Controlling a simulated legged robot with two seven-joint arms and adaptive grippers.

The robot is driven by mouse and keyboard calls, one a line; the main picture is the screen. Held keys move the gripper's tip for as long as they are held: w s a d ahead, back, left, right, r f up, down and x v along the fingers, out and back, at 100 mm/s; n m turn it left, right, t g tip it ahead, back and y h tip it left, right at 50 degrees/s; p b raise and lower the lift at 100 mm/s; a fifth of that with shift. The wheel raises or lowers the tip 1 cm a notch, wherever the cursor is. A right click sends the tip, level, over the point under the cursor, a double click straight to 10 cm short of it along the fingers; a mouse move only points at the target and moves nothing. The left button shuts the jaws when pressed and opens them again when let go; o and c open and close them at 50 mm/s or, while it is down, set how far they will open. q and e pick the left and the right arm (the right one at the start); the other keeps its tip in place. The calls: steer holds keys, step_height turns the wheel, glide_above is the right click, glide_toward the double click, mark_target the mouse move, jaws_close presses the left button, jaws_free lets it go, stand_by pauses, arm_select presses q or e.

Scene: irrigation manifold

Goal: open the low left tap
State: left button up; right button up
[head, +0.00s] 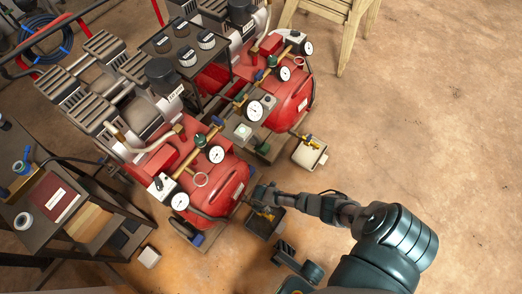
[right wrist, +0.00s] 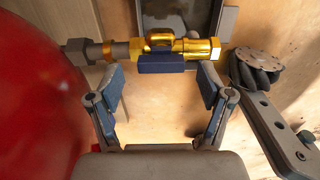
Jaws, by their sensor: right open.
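The low left tap (right wrist: 172,45) is brass, on a short grey pipe at the side of the nearer red tank (right wrist: 40,95). Its blue handle (right wrist: 170,63) lies with its long side along the pipe in the right wrist view. My right gripper (right wrist: 162,98) is open, its two blue-padded fingers apart. The tap and handle are beyond the fingertips, between them in the picture, and nothing is held. In the head view the right gripper (head: 262,195) is beside the nearer tank, and it partly hides the tap. My left gripper is not in view.
A dark open box (head: 265,224) stands below the tap. A second brass tap (head: 310,142) sits over a pale box (head: 309,154) at the farther red tank (head: 291,98). A cluttered dark bench (head: 55,208) is at left. The floor at right is clear.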

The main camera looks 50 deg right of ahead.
step_height(320, 180, up, 10)
stand_by(0.4)
stand_by(0.3)
steer(key=shift+s, duration=0.1)
